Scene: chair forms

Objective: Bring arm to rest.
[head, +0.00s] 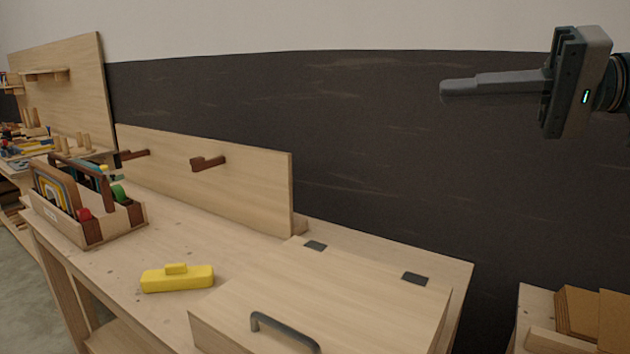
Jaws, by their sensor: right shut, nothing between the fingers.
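My right gripper (446,89) shows at the upper right in the head view. Its fingers point left and lie together, shut and empty. It is raised in front of the dark wall panel, well above the bench and apart from everything. My left gripper is not in the head view.
A wooden bench (130,290) holds a closed lidded box (350,295) with a grey handle, a yellow block (177,278) and a wooden tool caddy (75,228). A backboard (235,195) with pegs stands behind. A bin with brown boards (580,315) is at the lower right.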

